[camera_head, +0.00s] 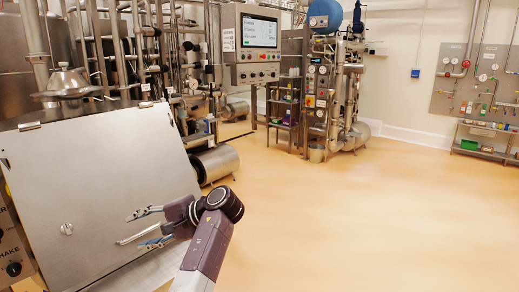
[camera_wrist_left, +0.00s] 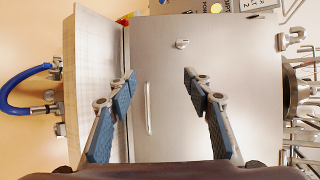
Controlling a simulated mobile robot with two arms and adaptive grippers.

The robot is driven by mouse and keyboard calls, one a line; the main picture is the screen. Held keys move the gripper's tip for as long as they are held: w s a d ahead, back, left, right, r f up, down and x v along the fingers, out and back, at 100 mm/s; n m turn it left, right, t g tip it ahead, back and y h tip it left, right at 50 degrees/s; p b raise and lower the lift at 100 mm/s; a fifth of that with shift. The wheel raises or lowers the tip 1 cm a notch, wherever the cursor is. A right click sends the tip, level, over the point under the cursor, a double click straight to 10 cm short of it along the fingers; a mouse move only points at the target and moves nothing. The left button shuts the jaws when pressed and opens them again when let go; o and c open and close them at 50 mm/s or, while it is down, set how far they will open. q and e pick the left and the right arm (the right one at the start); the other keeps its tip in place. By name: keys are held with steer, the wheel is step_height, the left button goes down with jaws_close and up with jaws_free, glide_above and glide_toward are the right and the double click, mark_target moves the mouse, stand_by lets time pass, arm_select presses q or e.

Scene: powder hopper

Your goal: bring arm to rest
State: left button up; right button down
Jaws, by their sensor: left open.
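My left gripper (camera_head: 142,229) is open and empty in front of the hopper's flat metal lid (camera_head: 95,180). The lid is shut-looking and slopes toward me. A thin bar handle (camera_head: 136,237) on the lid lies close to the fingers. In the left wrist view, my left gripper (camera_wrist_left: 159,76) has its two blue-padded fingers spread apart. The handle (camera_wrist_left: 148,107) shows between them, nearer the left finger, and the lid (camera_wrist_left: 230,90) fills the background. A round latch knob (camera_wrist_left: 182,43) is on the lid. My right gripper is in neither view.
A control box with dials (camera_head: 13,255) is at the lower left. Pipes and a screen panel (camera_head: 250,45) stand behind the hopper. A machine with a blue tank (camera_head: 325,15) stands further back. The floor (camera_head: 370,215) to the right is clear.

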arm_select(q)
steer(key=s+f+n+h, duration=0.1)
steer(key=s+f+h, duration=0.1)
steer(key=s+f, duration=0.5)
steer(key=s+f+h, duration=0.2)
steer(key=s+f, duration=0.1)
steer(key=f, duration=0.7)
steer(key=s+f+n+h, duration=0.1)
steer(key=s+f+h, duration=0.1)
steer(key=s+f, duration=0.5)
steer(key=s+d+f+t+h, duration=0.1)
steer(key=s+d+f+h, duration=0.2)
steer(key=s+f, duration=0.55)
steer(key=s+d+r+h, duration=0.2)
steer(key=s+d, duration=0.1)
steer(key=s, duration=0.4)
steer(key=s+d+r+h, duration=0.2)
steer(key=s+d+r, duration=0.15)
steer(key=s, duration=0.25)
step_height(320, 180, down, 27)
steer(key=s+g, duration=0.1)
steer(key=s, duration=0.2)
steer(key=s+a+f+g, duration=0.1)
steer(key=s+a+f, duration=0.1)
steer(key=s+f, duration=1.3)
steer(key=shift+s+a+f, duration=0.4)
steer(key=shift+s, duration=0.4)
